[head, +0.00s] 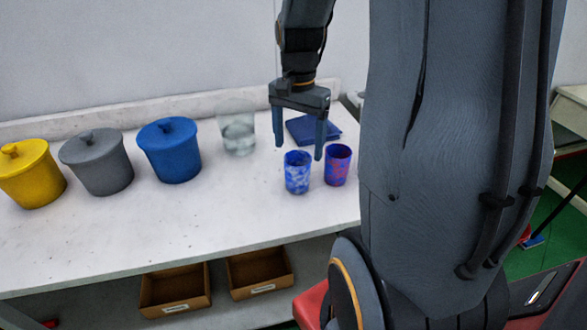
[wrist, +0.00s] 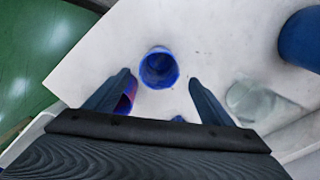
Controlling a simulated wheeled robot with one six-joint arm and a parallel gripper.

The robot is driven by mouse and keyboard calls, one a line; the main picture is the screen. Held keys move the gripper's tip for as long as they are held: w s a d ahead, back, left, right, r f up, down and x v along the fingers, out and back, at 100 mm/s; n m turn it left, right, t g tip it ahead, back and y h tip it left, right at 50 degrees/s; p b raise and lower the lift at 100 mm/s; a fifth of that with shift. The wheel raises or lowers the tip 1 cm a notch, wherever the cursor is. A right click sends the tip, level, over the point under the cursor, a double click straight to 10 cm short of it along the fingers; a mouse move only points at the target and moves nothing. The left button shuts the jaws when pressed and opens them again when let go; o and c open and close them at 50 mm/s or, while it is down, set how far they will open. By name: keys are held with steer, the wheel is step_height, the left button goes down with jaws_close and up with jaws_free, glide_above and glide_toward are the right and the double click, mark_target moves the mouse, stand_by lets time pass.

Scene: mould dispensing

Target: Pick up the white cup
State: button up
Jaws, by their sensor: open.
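No plain white cup shows in either view. A blue-and-white patterned cup (head: 297,175) stands upright near the right end of the white table. A red-and-blue patterned cup (head: 338,166) stands just right of it. My gripper (head: 298,152) is open, pointing down above and slightly behind the blue-and-white cup, with nothing in its jaws. In the wrist view that cup (wrist: 159,68) lies around and just beyond the gap between the fingertips (wrist: 159,78). The red-and-blue cup (wrist: 126,100) is partly hidden by the left finger there.
A clear glass container (head: 239,138) and a dark blue flat item (head: 313,130) are behind the cups. Yellow (head: 31,178), grey (head: 97,165) and blue (head: 170,153) lidded pots stand to the left. The table front (head: 180,225) is clear.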

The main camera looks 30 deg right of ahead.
mark_target(297, 173)
steer(key=shift+s+a+f+p, duration=0.15)
steer(key=shift+f+p, duration=0.25)
steer(key=shift+f, duration=1.35)
steer(key=shift+s+a+f+p, duration=0.15)
steer(key=shift+f+p, duration=0.25)
steer(key=shift+f, duration=1.35)
steer(key=c, duration=1.1)
